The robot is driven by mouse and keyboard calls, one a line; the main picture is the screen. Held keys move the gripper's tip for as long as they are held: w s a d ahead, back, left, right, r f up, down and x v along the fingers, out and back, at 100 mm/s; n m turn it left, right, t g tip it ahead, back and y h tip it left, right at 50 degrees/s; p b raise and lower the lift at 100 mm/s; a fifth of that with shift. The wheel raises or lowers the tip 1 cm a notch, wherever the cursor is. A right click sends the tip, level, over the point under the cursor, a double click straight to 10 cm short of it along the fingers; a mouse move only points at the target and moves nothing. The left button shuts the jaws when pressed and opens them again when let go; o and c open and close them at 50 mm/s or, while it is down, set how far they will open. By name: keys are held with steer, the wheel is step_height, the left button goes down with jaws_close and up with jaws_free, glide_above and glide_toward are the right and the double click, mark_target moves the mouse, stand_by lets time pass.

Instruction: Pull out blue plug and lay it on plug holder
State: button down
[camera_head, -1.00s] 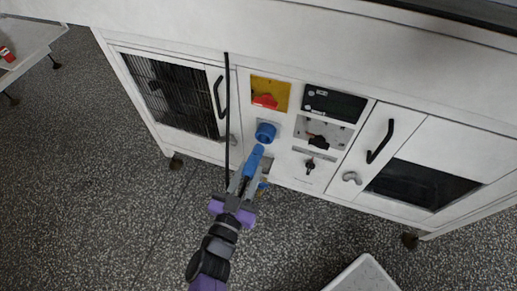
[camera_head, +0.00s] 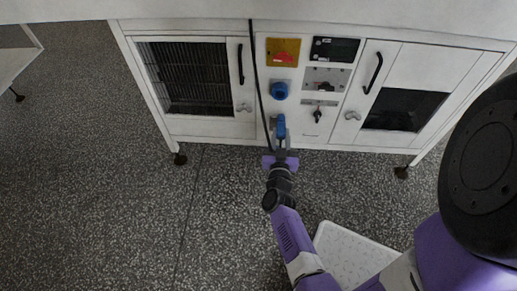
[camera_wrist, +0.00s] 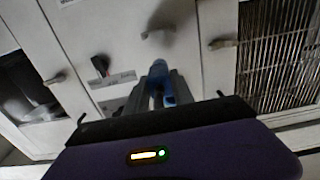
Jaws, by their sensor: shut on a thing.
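The blue plug (camera_head: 281,124) is in my gripper (camera_head: 281,141), just in front of the white machine's front panel. It also shows in the wrist view (camera_wrist: 157,68), pointing away from me between the two fingers. The round blue socket (camera_head: 280,90) is on the panel above the plug, with a visible gap between them. A black cable (camera_head: 257,80) hangs from the top of the machine down toward the plug. I cannot make out the plug holder clearly; the gripper covers the panel below the socket.
Left of the panel is a grille door (camera_head: 185,78) with a black handle; a windowed door (camera_head: 400,108) is on the right. A red switch on a yellow plate (camera_head: 283,52) sits above the socket. Floor at left is clear.

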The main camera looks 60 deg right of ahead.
steer(key=shift+w+d+f+b, duration=0.2)
steer(key=shift+w+f+b, duration=0.3)
steer(key=shift+w+f, duration=0.35)
steer(key=shift+w+d+f+b, duration=0.2)
steer(key=shift+d+b, duration=0.1)
steer(key=shift+d, duration=0.4)
steer(key=shift+w+d+f+b, duration=0.2)
steer(key=shift+d+b, duration=0.1)
steer(key=shift+d, duration=0.35)
steer(key=shift+f+b, duration=0.65)
steer(key=shift+f, duration=0.25)
steer(key=c, duration=1.1)
jaws_free()
steer(key=shift+o, duration=0.4)
steer(key=shift+f, duration=0.1)
